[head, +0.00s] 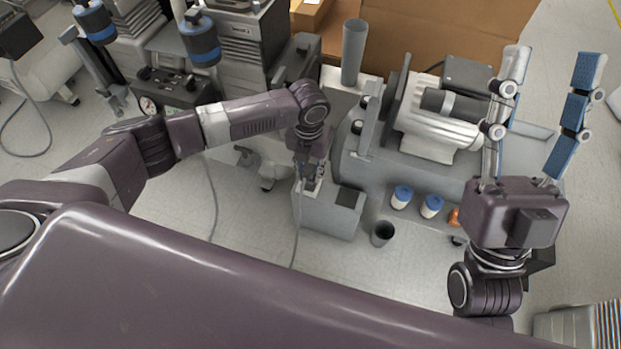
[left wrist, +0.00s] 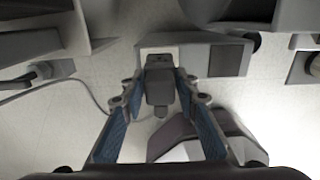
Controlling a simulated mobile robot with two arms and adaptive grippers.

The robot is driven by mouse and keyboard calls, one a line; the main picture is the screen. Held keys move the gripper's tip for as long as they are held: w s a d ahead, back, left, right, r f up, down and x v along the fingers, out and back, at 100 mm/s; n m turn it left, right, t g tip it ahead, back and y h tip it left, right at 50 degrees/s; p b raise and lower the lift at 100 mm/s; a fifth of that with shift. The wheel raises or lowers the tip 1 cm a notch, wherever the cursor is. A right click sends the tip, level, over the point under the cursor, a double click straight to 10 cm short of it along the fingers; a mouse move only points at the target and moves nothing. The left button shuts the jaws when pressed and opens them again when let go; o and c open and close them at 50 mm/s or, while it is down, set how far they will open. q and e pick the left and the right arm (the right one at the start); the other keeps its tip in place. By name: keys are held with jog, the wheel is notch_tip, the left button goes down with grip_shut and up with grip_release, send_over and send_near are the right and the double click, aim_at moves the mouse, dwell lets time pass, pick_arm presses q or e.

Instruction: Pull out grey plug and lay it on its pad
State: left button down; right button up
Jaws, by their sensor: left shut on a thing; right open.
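The grey plug (left wrist: 160,86) is between the blue-padded fingers of my left gripper (left wrist: 159,92), which is shut on it. The plug's far end overlaps the light socket plate (left wrist: 145,50) on the grey box; I cannot tell whether it is seated or just clear. In the head view my left gripper (head: 309,181) points down over the box (head: 325,217) and hides most of the plug. The dark square pad (head: 347,197) lies bare on the box top, right of the plug; it also shows in the left wrist view (left wrist: 227,60). My right gripper (head: 552,66) is open, empty and raised at the right.
A cable (head: 297,232) runs down from the plug to the floor. A compressor (head: 430,130) on a grey tank stands right of the box. Blue-capped jars (head: 401,197) and a dark cup (head: 382,234) are close by. A tall grey cylinder (head: 354,52) stands behind.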

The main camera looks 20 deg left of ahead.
pick_arm(q)
jog(key=shift+r+p, duration=0.25)
jog(key=shift+p, duration=0.05)
jog(key=shift+r, duration=0.25)
jog(key=shift+r+p, duration=0.3)
jog(key=shift+p, duration=0.25)
jog(key=shift+r, duration=0.2)
pick_arm(e)
jog(key=w+a+f+g+h, duration=0.1)
jog(key=w+f+g+h, duration=0.1)
jog(key=w+f+g, duration=0.3)
jog(key=shift+w+f, duration=1.2)
jog(key=shift+f, duration=0.3)
